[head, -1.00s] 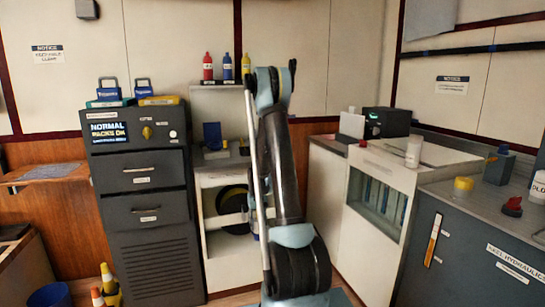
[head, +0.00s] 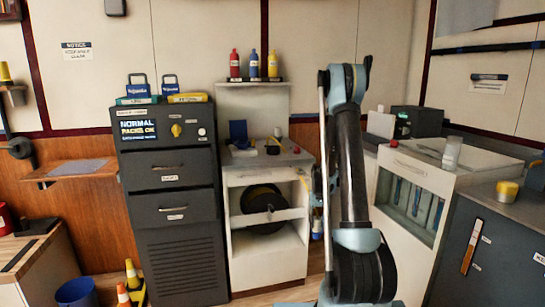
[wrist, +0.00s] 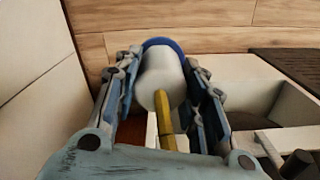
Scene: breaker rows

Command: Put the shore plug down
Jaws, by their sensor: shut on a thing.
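In the wrist view my gripper (wrist: 160,64) is shut on a white, rounded piece with a blue rim, which I take to be the shore plug (wrist: 157,80). The blue-grey fingers press on it from both sides. A yellow bar (wrist: 164,117) runs from the plug toward the camera; I cannot tell if it is part of the plug. In the head view my arm stands upright right of centre, and the gripper and plug do not show there.
A white cart (head: 262,177) with a dark reel (head: 262,203) stands left of my arm. A dark drawer cabinet (head: 170,220) is further left. A white counter unit (head: 440,178) stands at right. Cones (head: 133,280) and a blue bin (head: 77,292) are at lower left.

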